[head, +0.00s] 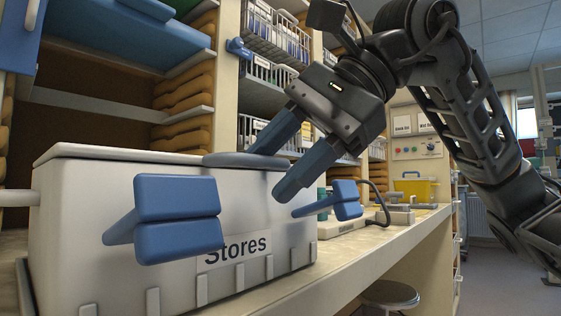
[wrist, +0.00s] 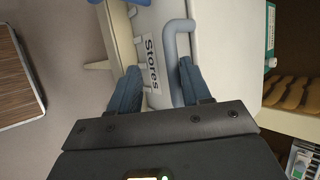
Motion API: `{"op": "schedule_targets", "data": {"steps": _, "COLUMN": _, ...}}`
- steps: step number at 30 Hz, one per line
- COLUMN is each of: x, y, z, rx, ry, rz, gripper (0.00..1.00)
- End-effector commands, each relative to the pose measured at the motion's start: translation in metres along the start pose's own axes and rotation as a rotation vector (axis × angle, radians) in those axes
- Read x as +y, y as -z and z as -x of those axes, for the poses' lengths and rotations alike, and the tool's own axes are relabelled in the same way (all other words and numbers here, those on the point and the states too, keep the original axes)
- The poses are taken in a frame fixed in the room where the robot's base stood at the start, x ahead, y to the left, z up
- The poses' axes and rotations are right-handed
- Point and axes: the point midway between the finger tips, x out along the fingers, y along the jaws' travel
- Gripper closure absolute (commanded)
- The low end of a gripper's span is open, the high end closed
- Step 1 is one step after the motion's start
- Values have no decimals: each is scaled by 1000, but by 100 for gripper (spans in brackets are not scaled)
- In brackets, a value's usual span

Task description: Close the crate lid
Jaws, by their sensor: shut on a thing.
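The white crate (head: 110,205) stands on the counter, with a "Stores" label on its front. Its pale lid (head: 120,153) lies flat along the top, level or nearly so; I cannot tell whether a thin gap is left at the rim. A grey lid handle (head: 225,160) sticks out at the front edge and shows as a bent bar in the wrist view (wrist: 171,50). My gripper (head: 267,173) is at this handle, its blue fingers on either side of it, shut on it. The fingers partly hide the handle. The lid also shows in the wrist view (wrist: 225,60).
Two blue padded clips, left (head: 178,212) and right (head: 345,197), project from the crate's front side. Shelves with wire baskets (head: 275,35) stand behind. The counter (head: 370,255) runs off to the right, with a yellow box (head: 412,190) farther along. A stool (head: 390,293) stands below.

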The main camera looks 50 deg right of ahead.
Motion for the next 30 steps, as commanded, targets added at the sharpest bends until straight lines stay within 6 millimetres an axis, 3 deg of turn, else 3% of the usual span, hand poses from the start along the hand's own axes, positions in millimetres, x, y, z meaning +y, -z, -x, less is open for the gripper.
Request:
{"op": "schedule_targets", "data": {"steps": 5, "x": -1, "y": 0, "z": 13, "rx": 1, "ry": -2, "rz": -1, "gripper": 60}}
{"op": "schedule_targets", "data": {"steps": 16, "x": -1, "y": 0, "z": 69, "rx": 2, "ry": -1, "rz": -1, "gripper": 60}}
{"op": "schedule_targets", "data": {"steps": 30, "x": 0, "y": 0, "z": 77, "rx": 0, "ry": -1, "rz": 0, "gripper": 60}}
